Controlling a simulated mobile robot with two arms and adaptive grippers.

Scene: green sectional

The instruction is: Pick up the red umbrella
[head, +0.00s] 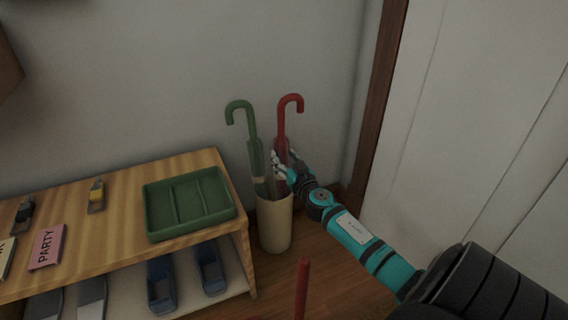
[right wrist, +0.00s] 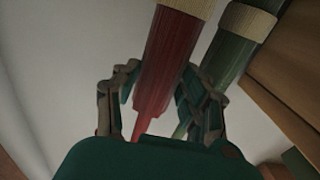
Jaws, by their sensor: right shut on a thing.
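The red umbrella (head: 283,118) stands upright with its hooked handle at the top, in a cream cylindrical stand (head: 275,228). My right gripper (head: 283,166) is at its shaft, below the handle and above the stand's rim. In the right wrist view, the red umbrella (right wrist: 172,62) runs between the two fingers of my right gripper (right wrist: 160,82), which is shut on it. A green umbrella (head: 252,130) stands close on the left in the same stand; it also shows in the right wrist view (right wrist: 228,55). My left gripper is out of view.
A wall is behind, and a brown door frame (head: 380,95) is at the right. A red rod (head: 302,290) rises at the bottom edge.

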